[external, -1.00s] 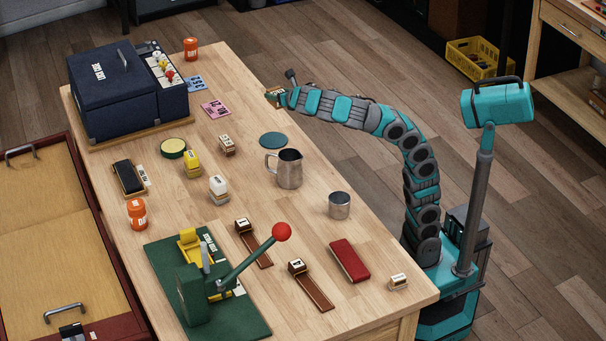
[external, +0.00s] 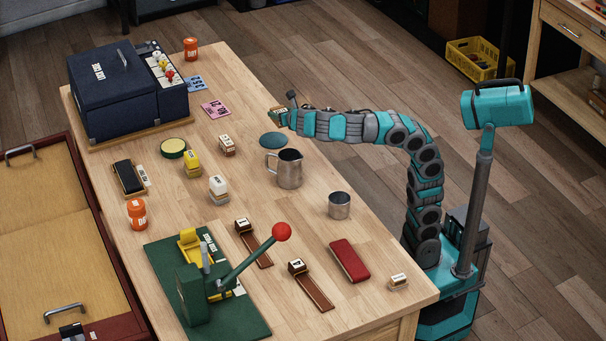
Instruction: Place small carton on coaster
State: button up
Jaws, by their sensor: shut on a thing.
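The coaster (external: 272,140) is a flat teal disc on the table, behind the metal pitcher. My gripper (external: 277,116) is above and slightly beyond the coaster in the external view, at the end of my arm that reaches in from the right. It is shut on the small carton (external: 275,111), a small tan and brown block, partly hidden by the jaws. The carton looks held above the table and apart from the coaster; its exact height is hard to tell.
A metal pitcher (external: 289,170) stands just in front of the coaster. A small labelled stamp (external: 227,146) is to its left, and a pink card (external: 215,109) lies farther back. A metal cup (external: 339,206) stands nearer my base. Table space right of the coaster is clear.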

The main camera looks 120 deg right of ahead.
aim_at(282, 137)
jog(key=shift+f+b, duration=0.65)
jog(key=shift+f, duration=2.35)
jog(key=shift+f, duration=0.1)
jog(key=o, duration=1.4)
jog(key=shift+a+r, duration=0.2)
jog(key=p+v, duration=0.1)
jog(key=v, duration=1)
jog(key=shift+a+r+p, duration=0.1)
jog(key=shift+a+p, duration=0.15)
jog(key=shift+p, duration=0.1)
